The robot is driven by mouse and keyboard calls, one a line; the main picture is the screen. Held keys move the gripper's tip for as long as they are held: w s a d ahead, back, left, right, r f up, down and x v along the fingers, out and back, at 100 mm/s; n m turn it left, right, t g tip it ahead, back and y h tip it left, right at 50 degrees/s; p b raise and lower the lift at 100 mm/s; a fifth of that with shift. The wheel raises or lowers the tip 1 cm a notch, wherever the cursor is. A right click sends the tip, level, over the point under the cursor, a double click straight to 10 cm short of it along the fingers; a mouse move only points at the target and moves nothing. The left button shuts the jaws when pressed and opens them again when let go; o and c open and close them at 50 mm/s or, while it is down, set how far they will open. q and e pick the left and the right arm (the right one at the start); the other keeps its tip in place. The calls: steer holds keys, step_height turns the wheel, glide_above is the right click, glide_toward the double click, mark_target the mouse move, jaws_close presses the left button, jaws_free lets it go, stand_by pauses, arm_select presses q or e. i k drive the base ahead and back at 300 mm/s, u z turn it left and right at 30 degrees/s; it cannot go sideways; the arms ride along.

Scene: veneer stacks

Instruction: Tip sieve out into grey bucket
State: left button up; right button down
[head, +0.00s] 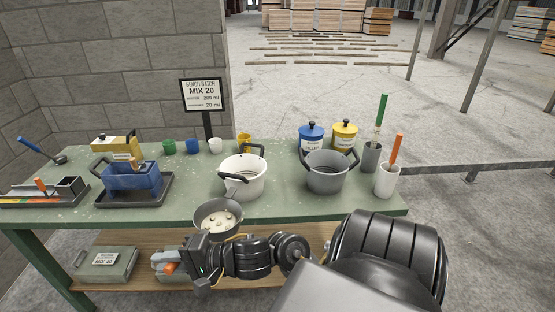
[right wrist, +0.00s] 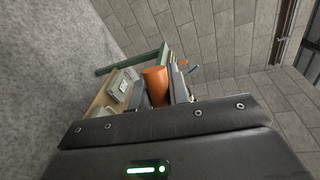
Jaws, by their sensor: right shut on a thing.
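The sieve (head: 218,228) is a round dark pan with several pale lumps in it, at the front edge of the green bench. My right gripper (head: 165,264) is low in front of the bench, to the lower left of the sieve, shut on its orange handle. The orange handle (right wrist: 155,84) shows between the fingers in the right wrist view. The join between handle and pan is hidden by my gripper. The grey bucket (head: 327,183) stands upright on the bench, right of the sieve, with dark handles; its bottom is not clearly visible. My left gripper is not in view.
A white bucket (head: 242,187) stands just behind the sieve. Blue (head: 311,139) and yellow (head: 344,136) lidded tins stand behind the grey bucket. Grey (head: 371,158) and white (head: 386,182) cups holding tools are to its right. A blue box (head: 132,183) sits in a tray at left.

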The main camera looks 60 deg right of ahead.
mark_target(327, 169)
steer(key=u, duration=1.35)
steer(key=k, duration=1.05)
steer(key=z, duration=1.85)
